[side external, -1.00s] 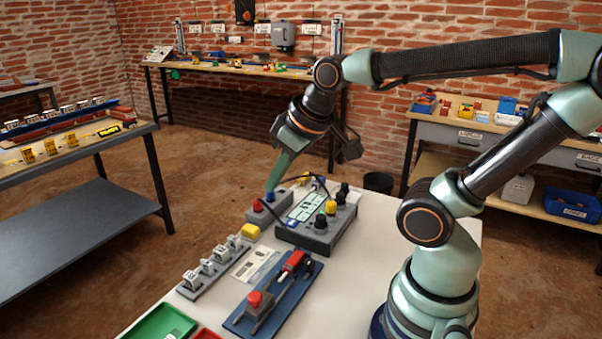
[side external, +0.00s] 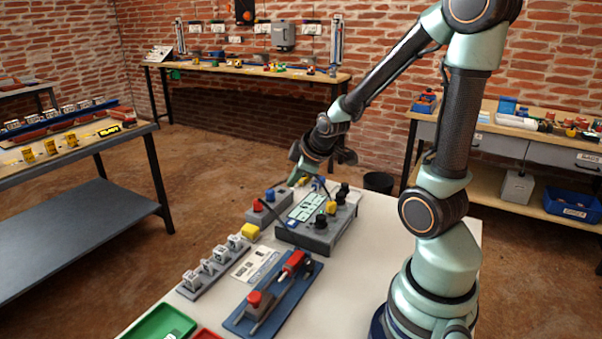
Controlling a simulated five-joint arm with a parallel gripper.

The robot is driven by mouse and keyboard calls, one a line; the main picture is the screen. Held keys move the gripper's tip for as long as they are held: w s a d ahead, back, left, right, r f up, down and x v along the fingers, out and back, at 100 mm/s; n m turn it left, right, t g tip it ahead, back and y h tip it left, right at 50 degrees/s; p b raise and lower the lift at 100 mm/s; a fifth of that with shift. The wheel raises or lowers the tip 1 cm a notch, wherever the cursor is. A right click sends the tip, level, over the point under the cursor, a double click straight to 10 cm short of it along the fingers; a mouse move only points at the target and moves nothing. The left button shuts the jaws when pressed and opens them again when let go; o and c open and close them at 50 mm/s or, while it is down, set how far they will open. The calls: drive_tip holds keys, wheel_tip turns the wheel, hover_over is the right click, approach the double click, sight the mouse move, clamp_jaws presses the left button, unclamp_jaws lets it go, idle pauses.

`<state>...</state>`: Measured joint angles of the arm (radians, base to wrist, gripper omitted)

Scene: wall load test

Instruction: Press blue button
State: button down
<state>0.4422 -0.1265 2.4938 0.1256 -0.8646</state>
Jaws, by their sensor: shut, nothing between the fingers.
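The blue button (side external: 270,195) sits beside a red button (side external: 257,206) on a small grey box (side external: 266,216) at the table's far left. My gripper (side external: 293,183) is shut and empty, pointing down. In the picture its tip is up and right of the blue button, apart from it, near the far edge of the grey control box (side external: 318,232). I cannot tell its exact height. The control box has a pale green display (side external: 305,207) with dark marks, plus black and yellow knobs. A small blue part (side external: 317,184) shows behind it.
Other benches stand to the left, behind and right.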

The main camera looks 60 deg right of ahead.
sight(294, 223)
drive_tip(key=shift+f, duration=4.4)
drive_tip(key=shift+a+f, duration=0.1)
drive_tip(key=shift+f, duration=0.05)
drive_tip(key=shift+f, duration=0.3)
drive_tip(key=shift+f, duration=0.3)
drive_tip(key=shift+r, duration=0.75)
drive_tip(key=shift+r, duration=2.55)
